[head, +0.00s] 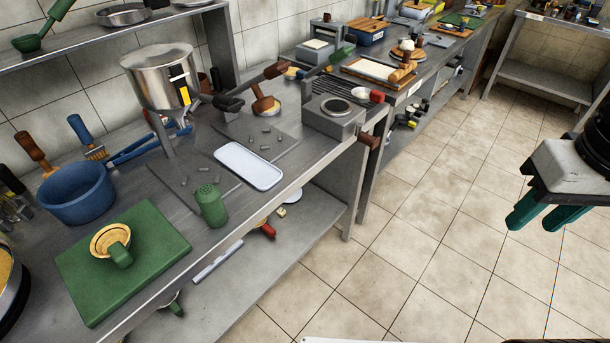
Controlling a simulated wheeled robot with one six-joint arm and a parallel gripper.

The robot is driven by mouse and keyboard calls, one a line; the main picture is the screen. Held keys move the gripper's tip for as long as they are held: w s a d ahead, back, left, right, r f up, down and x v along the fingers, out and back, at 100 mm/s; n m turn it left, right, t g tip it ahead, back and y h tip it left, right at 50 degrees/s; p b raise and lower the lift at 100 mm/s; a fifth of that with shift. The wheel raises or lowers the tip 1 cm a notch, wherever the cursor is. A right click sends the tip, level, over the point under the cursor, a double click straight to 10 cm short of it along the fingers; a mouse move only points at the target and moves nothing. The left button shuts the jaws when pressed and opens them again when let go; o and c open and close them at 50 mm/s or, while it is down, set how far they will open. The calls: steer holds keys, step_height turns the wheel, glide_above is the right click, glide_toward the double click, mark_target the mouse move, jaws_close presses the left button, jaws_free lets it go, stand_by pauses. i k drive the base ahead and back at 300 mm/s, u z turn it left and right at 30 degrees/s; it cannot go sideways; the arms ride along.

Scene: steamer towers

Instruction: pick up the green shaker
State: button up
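The green shaker (211,205) stands upright on the metal counter, near its front edge. It has a perforated top. A white tray lies just to its right and a green board to its left. My gripper (537,218) hangs at the far right of the head view, over the tiled floor, well away from the shaker. Its two green fingers show a gap between them with nothing held, so it looks open. Part of the gripper is cut off by the picture's right edge.
The green board (85,285) bears a small yellow bowl (110,240). The white tray (248,166), a blue pot (76,193) and a steel hopper (162,78) stand around the shaker. A lower shelf (300,225) runs under the counter. The tiled floor (420,250) in front is clear.

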mark_target(208, 196)
steer(key=z, duration=1.65)
steer(key=k, duration=1)
steer(key=u, duration=1.15)
